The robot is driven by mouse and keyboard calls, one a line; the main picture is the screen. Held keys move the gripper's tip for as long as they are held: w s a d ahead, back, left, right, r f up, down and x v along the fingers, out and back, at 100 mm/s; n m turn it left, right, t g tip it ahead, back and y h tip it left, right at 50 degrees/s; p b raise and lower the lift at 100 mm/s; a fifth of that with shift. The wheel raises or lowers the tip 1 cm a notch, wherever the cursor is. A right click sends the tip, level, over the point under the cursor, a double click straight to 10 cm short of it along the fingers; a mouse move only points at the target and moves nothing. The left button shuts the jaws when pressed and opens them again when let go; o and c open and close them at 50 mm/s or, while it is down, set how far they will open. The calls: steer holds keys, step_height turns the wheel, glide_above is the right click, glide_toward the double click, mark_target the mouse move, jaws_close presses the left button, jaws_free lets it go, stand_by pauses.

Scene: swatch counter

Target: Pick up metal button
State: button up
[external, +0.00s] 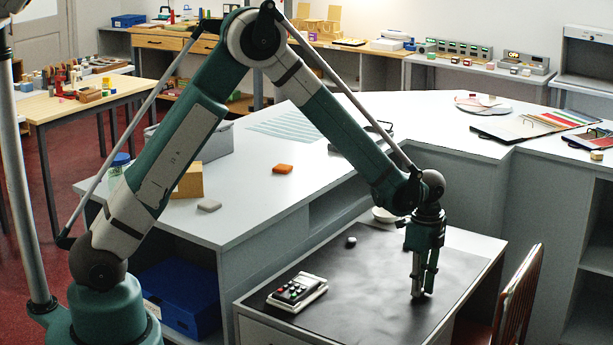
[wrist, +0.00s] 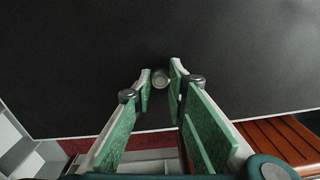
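A small round grey metal button (wrist: 160,78) shows in the wrist view, on or just above the dark mat (wrist: 80,60). My gripper (wrist: 161,76) is open, with one fingertip on each side of the button and a narrow gap showing. In the external view my gripper (external: 422,293) points straight down, its fingertips at or very near the mat (external: 375,300) on the low desk. I cannot make out the button in the external view; the fingers likely hide it.
On the mat are a card terminal (external: 297,291) at left and a small black object (external: 351,242) behind. A white bowl (external: 384,215) is at the back. A wooden chair (external: 519,300) stands at the desk's right. The mat around my gripper is clear.

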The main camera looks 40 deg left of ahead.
step_height(320, 180, up, 10)
steer(key=p, duration=0.1)
stand_by(0.4)
steer(key=shift+f, duration=0.1)
stand_by(0.8)
